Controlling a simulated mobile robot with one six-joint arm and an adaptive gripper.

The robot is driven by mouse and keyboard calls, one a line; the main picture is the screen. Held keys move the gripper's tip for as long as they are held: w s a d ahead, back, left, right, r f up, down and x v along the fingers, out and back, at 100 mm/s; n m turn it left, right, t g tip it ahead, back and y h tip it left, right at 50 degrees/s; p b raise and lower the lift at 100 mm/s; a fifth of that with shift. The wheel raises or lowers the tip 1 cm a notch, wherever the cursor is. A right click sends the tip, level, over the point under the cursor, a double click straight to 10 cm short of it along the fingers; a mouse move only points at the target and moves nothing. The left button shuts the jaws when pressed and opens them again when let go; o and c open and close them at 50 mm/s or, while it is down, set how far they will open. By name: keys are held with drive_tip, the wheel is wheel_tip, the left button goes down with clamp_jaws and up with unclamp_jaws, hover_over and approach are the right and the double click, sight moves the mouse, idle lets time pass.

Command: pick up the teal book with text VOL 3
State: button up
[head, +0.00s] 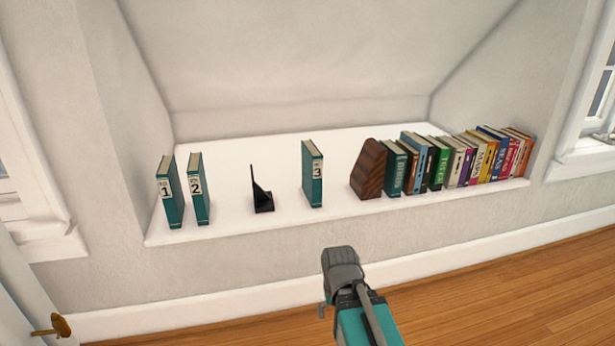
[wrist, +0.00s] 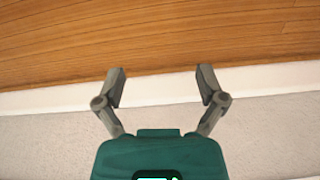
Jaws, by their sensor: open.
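The teal book with the 3 label (head: 313,174) stands upright on the white ledge (head: 285,210), spine facing me, with free room on both sides. My gripper shows in the wrist view (wrist: 160,80) with its two fingers spread apart and nothing between them. In the head view my arm's end (head: 342,268) is in front of and below the ledge, lower than the book and apart from it. The fingertips are hard to make out there. The wrist view shows floor, baseboard and wall, not the book.
Teal books labelled 1 (head: 171,192) and 2 (head: 199,189) stand at the left. A black bookend (head: 262,194) is left of book 3. A brown wooden bookend (head: 369,171) and a row of colourful books (head: 460,162) stand to its right. Sloped ceiling overhangs the ledge.

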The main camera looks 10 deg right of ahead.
drive_tip(key=w+d+r+n+t+h, duration=0.3)
drive_tip(key=w+d+n+t+h, duration=0.15)
drive_tip(key=w+d, duration=0.4)
drive_tip(key=n+t+y+p, duration=0.45)
drive_tip(key=n+t, duration=0.95)
drive_tip(key=n, duration=1.9)
approach(318, 172)
drive_tip(key=shift+w+d+r+g+y+b, duration=0.15)
drive_tip(key=shift+w+d+g+y+b, duration=0.15)
drive_tip(key=shift+d+y+b, duration=0.45)
drive_tip(key=shift+a, duration=0.2)
drive_tip(key=w, duration=0.7)
drive_tip(key=shift+w+a, duration=0.4)
drive_tip(key=shift+w, duration=0.4)
